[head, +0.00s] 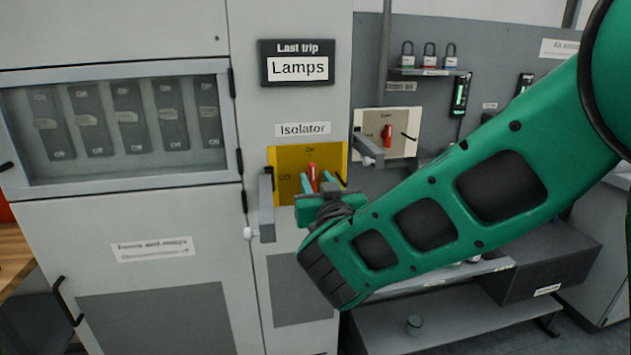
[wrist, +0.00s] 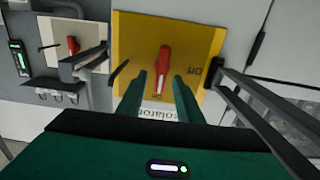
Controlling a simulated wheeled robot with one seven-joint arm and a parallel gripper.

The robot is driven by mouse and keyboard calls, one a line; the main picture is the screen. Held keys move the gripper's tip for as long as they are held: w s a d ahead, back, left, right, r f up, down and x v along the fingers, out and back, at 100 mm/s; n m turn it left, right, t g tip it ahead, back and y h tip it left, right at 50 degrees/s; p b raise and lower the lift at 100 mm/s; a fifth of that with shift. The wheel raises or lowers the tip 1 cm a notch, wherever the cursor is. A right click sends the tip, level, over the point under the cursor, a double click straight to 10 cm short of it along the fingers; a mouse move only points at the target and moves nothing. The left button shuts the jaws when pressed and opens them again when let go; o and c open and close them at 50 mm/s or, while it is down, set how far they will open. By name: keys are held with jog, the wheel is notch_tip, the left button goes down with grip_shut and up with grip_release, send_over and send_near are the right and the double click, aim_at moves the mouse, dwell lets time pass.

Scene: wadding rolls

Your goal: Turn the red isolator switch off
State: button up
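The red isolator switch (head: 312,176) is a red handle on a yellow plate (head: 286,158) under the "Isolator" label. It stands upright, in line with the "On" mark; "Off" is at the plate's left. In the wrist view, which looks turned over, the red handle (wrist: 163,66) shows upright with "Off" at the right. My gripper (head: 320,184) is open and empty in front of the plate. In the wrist view my gripper (wrist: 160,82) has one green finger on each side, near the handle's lower end. I cannot tell whether they touch it.
A grey bar handle (head: 266,200) stands out left of the yellow plate, and another (head: 368,148) at the right. A second red switch (head: 388,134) sits on a cream plate further right. A breaker window (head: 125,118) is at the left.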

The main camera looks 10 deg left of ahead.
jog(key=shift+x, duration=0.85)
grip_shut()
